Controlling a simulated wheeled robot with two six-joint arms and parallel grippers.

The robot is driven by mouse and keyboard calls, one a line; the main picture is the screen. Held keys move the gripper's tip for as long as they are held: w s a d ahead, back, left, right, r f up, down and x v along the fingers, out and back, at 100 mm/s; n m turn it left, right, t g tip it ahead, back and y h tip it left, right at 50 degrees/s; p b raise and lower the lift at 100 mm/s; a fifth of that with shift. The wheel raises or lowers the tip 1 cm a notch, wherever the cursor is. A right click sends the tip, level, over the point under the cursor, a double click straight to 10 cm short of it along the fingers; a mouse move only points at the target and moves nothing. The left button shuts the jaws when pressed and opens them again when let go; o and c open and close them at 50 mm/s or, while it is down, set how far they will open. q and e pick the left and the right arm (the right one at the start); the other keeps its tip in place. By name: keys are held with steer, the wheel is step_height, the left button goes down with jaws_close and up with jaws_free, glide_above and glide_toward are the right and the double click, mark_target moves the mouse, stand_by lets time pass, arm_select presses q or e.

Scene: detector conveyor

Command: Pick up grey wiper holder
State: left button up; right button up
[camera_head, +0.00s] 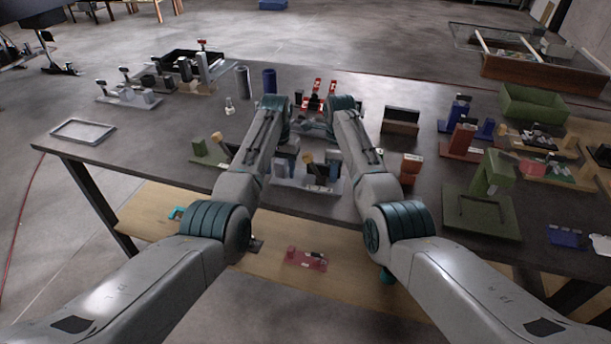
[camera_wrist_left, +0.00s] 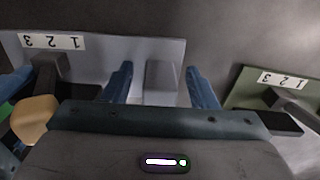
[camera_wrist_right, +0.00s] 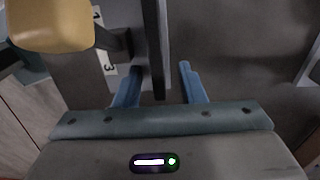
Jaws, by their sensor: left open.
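The grey wiper holder (camera_head: 310,184) is a grey base on the dark table, with upright blocks, an orange knob and a numbered label. In the left wrist view its grey plate (camera_wrist_left: 105,55) carries the label upside down. My left gripper (camera_head: 285,160) is open; its blue fingers stand apart on either side of a grey block (camera_wrist_left: 160,82) of the holder. My right gripper (camera_head: 334,160) also has its fingers apart; a dark upright piece (camera_wrist_right: 155,45) beside the grey plate edge shows between them. Contact with either finger cannot be told. The arms hide part of the holder.
A green holder (camera_wrist_left: 255,92) stands close by on the left in the head view. A red-brown block (camera_head: 411,165) and a brown box (camera_head: 400,121) stand to the right. A green stand (camera_head: 487,190) is further right. A grey tray (camera_head: 83,131) lies far left, with bare table around it.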

arm_select(q)
steer(key=shift+r, duration=0.1)
steer(key=shift+c, duration=0.8)
arm_select(e)
steer(key=shift+c, duration=0.8)
arm_select(q)
steer(key=c, duration=0.7)
arm_select(e)
jaws_close()
arm_select(q)
jaws_close()
steer(key=shift+r, duration=0.2)
arm_select(e)
steer(key=shift+r, duration=0.25)
